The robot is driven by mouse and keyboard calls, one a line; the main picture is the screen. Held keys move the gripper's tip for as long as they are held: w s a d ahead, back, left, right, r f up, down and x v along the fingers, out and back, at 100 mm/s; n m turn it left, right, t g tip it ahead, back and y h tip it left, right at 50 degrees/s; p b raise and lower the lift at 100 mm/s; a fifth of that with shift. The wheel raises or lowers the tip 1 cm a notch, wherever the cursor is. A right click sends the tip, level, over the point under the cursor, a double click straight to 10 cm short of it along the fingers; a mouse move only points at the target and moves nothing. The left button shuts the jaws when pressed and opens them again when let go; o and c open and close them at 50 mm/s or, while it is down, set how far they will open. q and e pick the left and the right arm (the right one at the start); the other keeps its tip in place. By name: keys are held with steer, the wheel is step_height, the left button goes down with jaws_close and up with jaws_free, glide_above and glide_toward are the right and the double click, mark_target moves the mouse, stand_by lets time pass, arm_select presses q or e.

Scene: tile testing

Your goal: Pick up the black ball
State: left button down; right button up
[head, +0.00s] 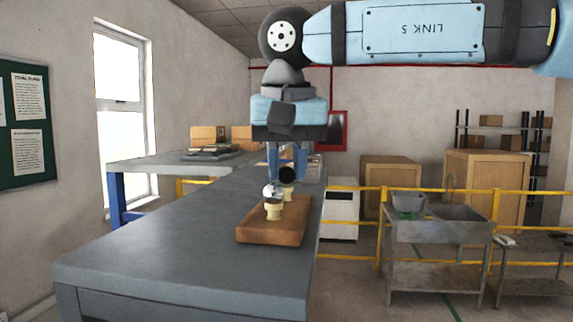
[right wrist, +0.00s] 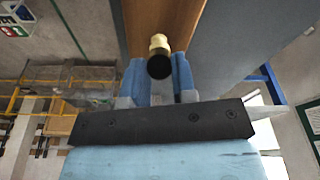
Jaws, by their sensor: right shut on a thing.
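The black ball (head: 287,174) is between the blue fingertips of my right gripper (head: 287,172), above the wooden board. My right gripper is shut on it, pointing down. The right wrist view also shows the black ball (right wrist: 159,67) between the blue fingers of the right gripper (right wrist: 158,74). My left gripper is in neither view.
A wooden board (head: 262,236) lies on the long grey table (head: 160,252). On it stands a cream holder (head: 273,210), with a shiny pale ball (head: 269,189) at its top. Papers or books (head: 211,152) lie farther back. The table's near left is clear.

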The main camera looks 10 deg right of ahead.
steer(key=shift+r+p, duration=0.4)
steer(key=shift+r, duration=1.1)
steer(key=shift+s+r, duration=0.25)
steer(key=shift+r, duration=0.9)
steer(key=shift+s+r, duration=0.2)
steer(key=shift+r, duration=0.9)
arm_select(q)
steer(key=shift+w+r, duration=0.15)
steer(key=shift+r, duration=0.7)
arm_select(e)
steer(key=shift+s+r, duration=0.15)
steer(key=shift+r, duration=0.55)
